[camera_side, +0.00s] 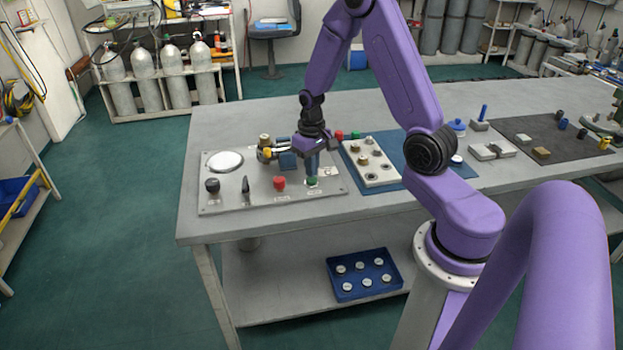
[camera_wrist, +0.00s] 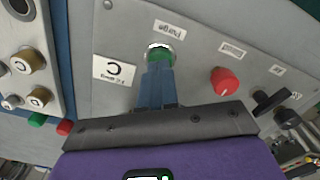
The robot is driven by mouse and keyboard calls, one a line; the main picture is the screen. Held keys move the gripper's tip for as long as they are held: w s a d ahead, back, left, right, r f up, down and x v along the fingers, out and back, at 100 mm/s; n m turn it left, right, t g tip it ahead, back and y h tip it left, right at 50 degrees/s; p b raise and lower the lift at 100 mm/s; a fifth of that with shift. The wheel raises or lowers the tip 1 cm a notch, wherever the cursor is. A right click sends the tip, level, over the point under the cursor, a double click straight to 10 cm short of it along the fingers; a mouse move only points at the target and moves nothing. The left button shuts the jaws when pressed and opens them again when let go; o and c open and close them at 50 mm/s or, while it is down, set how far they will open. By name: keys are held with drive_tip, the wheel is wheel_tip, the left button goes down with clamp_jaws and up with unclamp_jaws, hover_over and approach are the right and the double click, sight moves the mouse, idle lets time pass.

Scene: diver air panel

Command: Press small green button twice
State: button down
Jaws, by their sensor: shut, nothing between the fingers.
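The small green button (camera_side: 312,182) is at the right front of the grey control panel (camera_side: 235,198). In the wrist view the green button (camera_wrist: 160,56) sits under a label that reads "Purge". My gripper (camera_side: 312,172) is shut and empty, pointing down over the green button. In the wrist view its blue fingertips (camera_wrist: 159,68) overlap the near edge of the button. I cannot tell whether they touch it or hover just above. The button's near part is hidden by the fingers.
A red knob (camera_side: 279,183) is left of the green button, with a black lever (camera_side: 245,184) and black knob (camera_side: 212,186) further left. A white block with brass fittings (camera_side: 370,163) lies on a blue mat to the right.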

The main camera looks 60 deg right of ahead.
sight(310, 180)
drive_tip(key=shift+r, duration=2.7)
drive_tip(key=shift+a+r, duration=0.15)
drive_tip(key=shift+a, duration=0.2)
drive_tip(key=s+a+r+n, duration=0.3)
drive_tip(key=s+a+n, duration=0.15)
drive_tip(key=a, duration=0.35)
drive_tip(key=s+a+r+n, duration=0.3)
drive_tip(key=s+a+n, duration=0.15)
drive_tip(key=a, duration=0.25)
drive_tip(key=s+a+r+n, duration=0.1)
drive_tip(key=s+a+n, duration=0.1)
drive_tip(key=s, duration=0.5)
drive_tip(key=s+a+r+n, duration=0.2)
drive_tip(key=s+n, duration=0.2)
drive_tip(key=s, duration=0.4)
drive_tip(key=shift+s+r+n, duration=0.15)
drive_tip(key=shift+s+n, duration=0.05)
drive_tip(key=shift+n, duration=0.1)
